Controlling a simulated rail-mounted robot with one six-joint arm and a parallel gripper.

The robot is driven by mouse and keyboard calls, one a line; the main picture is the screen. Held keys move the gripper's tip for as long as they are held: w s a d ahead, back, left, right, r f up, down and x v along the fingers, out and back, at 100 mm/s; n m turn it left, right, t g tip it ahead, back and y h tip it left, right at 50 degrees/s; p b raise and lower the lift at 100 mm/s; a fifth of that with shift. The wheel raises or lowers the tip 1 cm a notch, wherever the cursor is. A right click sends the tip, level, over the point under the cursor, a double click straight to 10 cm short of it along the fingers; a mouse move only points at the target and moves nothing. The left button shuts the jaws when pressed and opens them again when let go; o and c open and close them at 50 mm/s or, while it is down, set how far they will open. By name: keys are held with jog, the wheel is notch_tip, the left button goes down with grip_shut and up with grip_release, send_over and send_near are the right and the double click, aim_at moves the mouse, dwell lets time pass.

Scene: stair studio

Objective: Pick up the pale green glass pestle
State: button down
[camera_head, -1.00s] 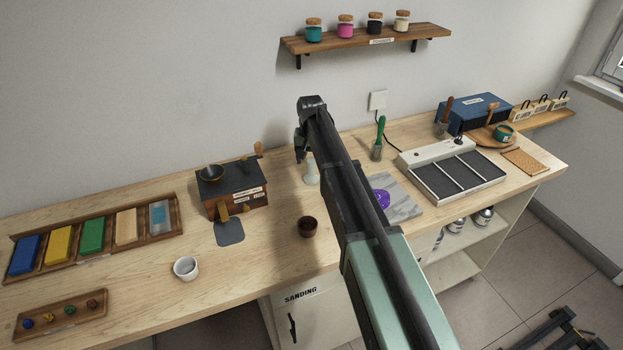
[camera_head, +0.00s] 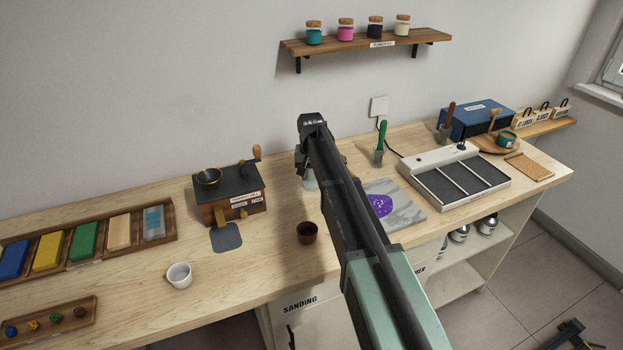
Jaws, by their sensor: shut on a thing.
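The pale green glass pestle (camera_head: 309,182) stands on the wooden worktop, left of the marble slab. Only its pale lower part shows; its top is hidden by my gripper. My gripper (camera_head: 302,165) is right over it, pointing down, and is shut on its upper part. My arm comes in from the lower right and covers the right side of the pestle's surroundings. I cannot tell whether the pestle's base touches the worktop.
A marble slab (camera_head: 403,203) with purple pigment (camera_head: 379,206) lies to the right. A dark brown cup (camera_head: 307,233) stands in front. A mill box (camera_head: 229,192) stands to the left. A green-handled tool (camera_head: 381,142) stands behind right. Bare worktop lies between mill and gripper.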

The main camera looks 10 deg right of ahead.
notch_tip(320, 180, up, 20)
jog(key=p, duration=2)
jog(key=shift+f, duration=0.1)
